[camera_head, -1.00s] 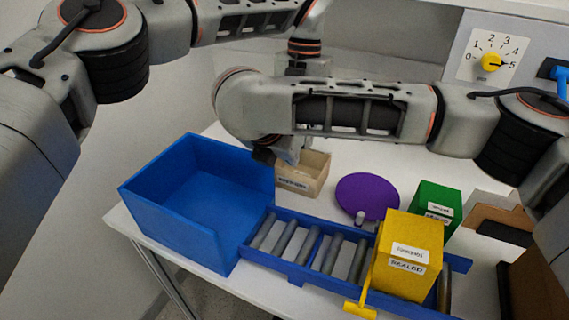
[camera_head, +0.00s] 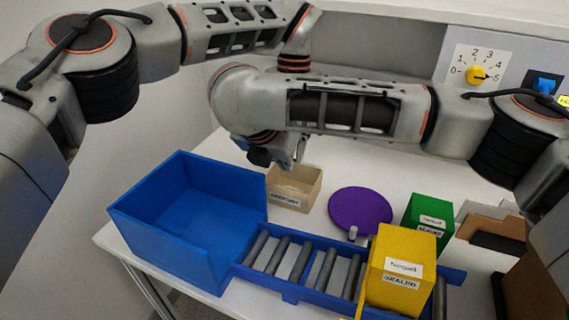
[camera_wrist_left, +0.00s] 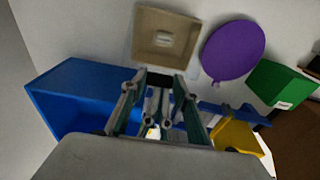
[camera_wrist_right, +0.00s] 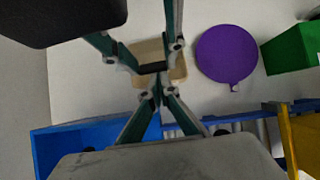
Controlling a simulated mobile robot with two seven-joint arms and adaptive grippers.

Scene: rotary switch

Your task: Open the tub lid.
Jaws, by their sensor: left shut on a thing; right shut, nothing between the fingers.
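A small beige tub (camera_head: 293,188) with a label on its front stands on the table right of the blue bin. It also shows in the left wrist view (camera_wrist_left: 164,35), with a pale thing at its middle. I cannot make out a separate lid for certain. My left gripper (camera_wrist_left: 160,80) points toward the tub and is shut on a small dark thing that I cannot identify; in the head view my right arm hides it. My right gripper (camera_wrist_right: 155,95) is shut and empty, in front of the tub in the right wrist view.
A large blue bin (camera_head: 150,238) is left of the tub. A blue roller track (camera_head: 238,272) runs right from it, with a yellow box (camera_head: 400,285) on it. A purple disc (camera_head: 359,208), a green box (camera_head: 428,220) and a yellow dial (camera_head: 475,75) are farther right.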

